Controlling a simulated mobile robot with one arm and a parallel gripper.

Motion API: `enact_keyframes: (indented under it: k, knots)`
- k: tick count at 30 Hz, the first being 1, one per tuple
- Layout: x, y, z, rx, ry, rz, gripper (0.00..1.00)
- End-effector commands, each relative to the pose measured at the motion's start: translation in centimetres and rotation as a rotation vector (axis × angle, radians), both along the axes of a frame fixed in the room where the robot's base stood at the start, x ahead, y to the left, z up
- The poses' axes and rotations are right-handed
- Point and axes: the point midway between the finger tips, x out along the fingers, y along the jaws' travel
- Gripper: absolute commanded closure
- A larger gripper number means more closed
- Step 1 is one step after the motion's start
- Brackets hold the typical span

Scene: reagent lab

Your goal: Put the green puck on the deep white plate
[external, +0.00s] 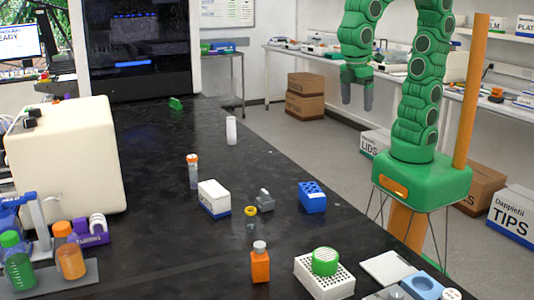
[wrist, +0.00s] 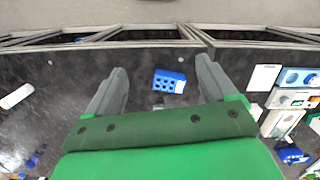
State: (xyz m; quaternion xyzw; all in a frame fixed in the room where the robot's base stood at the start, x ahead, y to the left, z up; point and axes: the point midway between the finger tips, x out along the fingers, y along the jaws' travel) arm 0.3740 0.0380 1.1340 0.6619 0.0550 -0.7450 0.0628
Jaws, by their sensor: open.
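The puck covers part of the plate's top. My gripper (external: 357,95) hangs high and well behind them, empty, with its fingers pointing down. In the wrist view my gripper (wrist: 160,82) has its two grey fingers wide apart. At the right of that view I cannot clearly tell the puck and plate from other items.
A blue rack (external: 312,198) stands near the bench edge and shows between my fingers (wrist: 168,81). An orange bottle (external: 260,264) stands left of the deep plate, a flat white tile (external: 388,267) right of it. A white-and-blue box (external: 214,198) is farther left.

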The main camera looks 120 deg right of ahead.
Motion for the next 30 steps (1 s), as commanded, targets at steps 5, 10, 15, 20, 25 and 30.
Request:
enact_keyframes:
  k: [5,10,15,20,25,30]
  knots:
    - [-4.8,-1.6,-0.7,0.0,0.01,-0.054,0.14]
    - [-9.3,-2.8,-1.8,-0.002,0.019,-0.103,0.14]
    - [-12.9,-3.7,-2.8,-0.008,0.023,-0.146,0.14]
    - [-14.9,-3.9,-3.6,-0.007,0.032,-0.166,0.14]
    - [-15.4,-3.9,-3.7,-0.006,0.032,-0.171,0.14]
    - [-15.4,-3.9,-3.8,-0.005,0.033,-0.17,0.14]
